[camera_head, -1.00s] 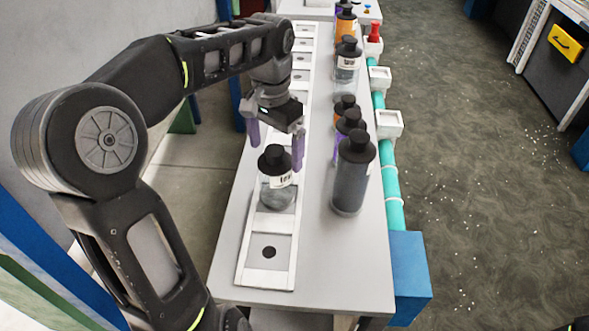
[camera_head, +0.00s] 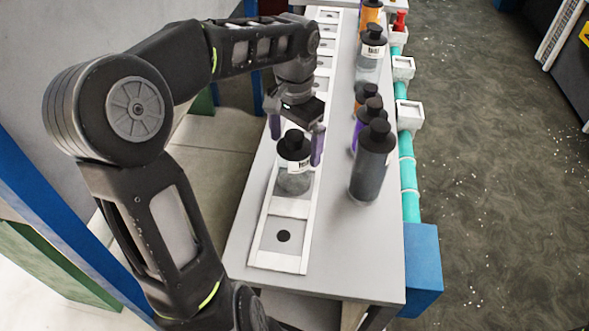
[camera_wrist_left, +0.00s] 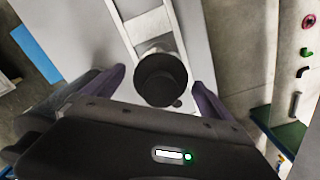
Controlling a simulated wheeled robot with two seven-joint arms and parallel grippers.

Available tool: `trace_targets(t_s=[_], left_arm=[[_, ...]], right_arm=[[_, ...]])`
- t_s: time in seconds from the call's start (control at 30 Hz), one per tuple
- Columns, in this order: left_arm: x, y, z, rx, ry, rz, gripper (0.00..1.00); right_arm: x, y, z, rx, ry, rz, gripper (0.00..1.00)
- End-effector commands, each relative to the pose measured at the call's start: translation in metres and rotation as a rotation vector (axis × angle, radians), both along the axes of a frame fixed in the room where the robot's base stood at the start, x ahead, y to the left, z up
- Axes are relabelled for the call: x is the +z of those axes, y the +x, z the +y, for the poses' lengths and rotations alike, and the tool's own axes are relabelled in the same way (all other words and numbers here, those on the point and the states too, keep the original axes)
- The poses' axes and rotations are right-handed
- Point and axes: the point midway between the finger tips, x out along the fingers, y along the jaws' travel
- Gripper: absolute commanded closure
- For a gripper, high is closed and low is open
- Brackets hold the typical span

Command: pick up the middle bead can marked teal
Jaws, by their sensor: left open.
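A see-through grey can with a black cap (camera_head: 293,183) and a white label stands upright on the white slotted strip. No teal mark shows on it, and I cannot tell whether it is the middle can. My left gripper (camera_head: 296,148) is open, with its purple fingers on either side of the cap. In the left wrist view the black cap (camera_wrist_left: 160,80) sits between the open fingers, with a gap on both sides. The can's body is mostly hidden there. My right gripper is not in view.
A dark grey can (camera_head: 371,168) stands to the right, with purple and orange cans behind it. Another clear can (camera_head: 369,64) stands farther back. A teal pipe (camera_head: 409,180) with white brackets runs along the table's right edge. A bare slot (camera_head: 283,237) lies in front.

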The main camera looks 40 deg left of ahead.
Motion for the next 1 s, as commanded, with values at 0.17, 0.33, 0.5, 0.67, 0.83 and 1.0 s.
trace_targets(t_s=[0.17,0.33,0.5,0.67,0.83,1.0], left_arm=[[-0.020,-0.002,0.001,0.000,-0.002,0.005,0.03],[-0.044,-0.002,0.000,0.000,-0.003,0.004,0.03],[-0.049,-0.001,0.001,0.000,0.001,0.000,0.03],[-0.049,-0.001,0.001,0.000,0.000,0.000,0.03],[-0.049,-0.001,0.001,0.000,0.000,0.000,0.03],[-0.049,-0.001,0.001,0.000,0.000,0.000,0.03]], right_arm=[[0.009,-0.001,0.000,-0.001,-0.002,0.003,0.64],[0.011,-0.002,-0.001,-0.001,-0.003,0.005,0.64],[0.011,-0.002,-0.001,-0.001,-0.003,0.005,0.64],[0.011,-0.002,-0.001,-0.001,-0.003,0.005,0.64],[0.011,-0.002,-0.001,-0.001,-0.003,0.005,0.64],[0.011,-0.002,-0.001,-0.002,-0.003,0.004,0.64]])
